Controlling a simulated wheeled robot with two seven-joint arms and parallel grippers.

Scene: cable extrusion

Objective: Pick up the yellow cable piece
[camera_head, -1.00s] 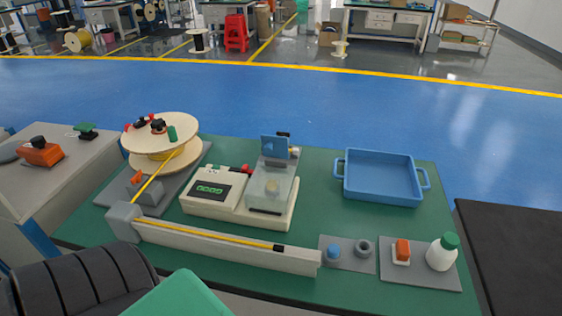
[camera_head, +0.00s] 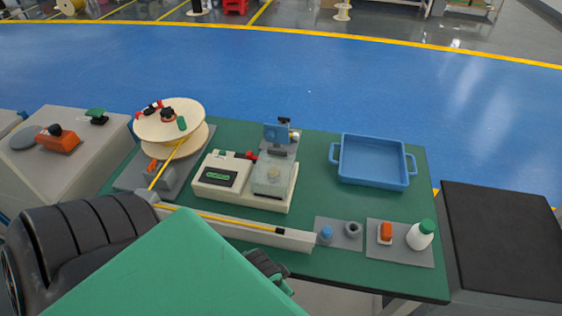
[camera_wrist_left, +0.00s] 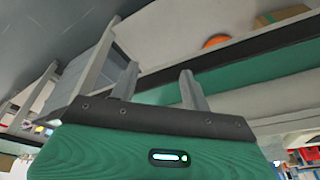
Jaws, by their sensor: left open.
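The yellow cable (camera_head: 225,217) runs from the wooden spool (camera_head: 170,120) along the pale trough (camera_head: 290,238) at the table's near edge. It has a black end near the trough's right end. I cannot tell whether a separate cut piece lies there. My left arm's green link fills the near middle of the head view, with a dark part at its right tip. In the left wrist view my left gripper (camera_wrist_left: 158,88) has its two fingers apart with nothing between them. No yellow cable shows in that view. My right gripper is not in view.
The green table (camera_head: 320,200) carries a white scale (camera_head: 215,190) with a clear cover, a blue tray (camera_head: 372,182) and a white bottle (camera_head: 419,237) with a green cap. A grey side table (camera_head: 75,165) stands left and a black-topped one (camera_head: 500,240) right.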

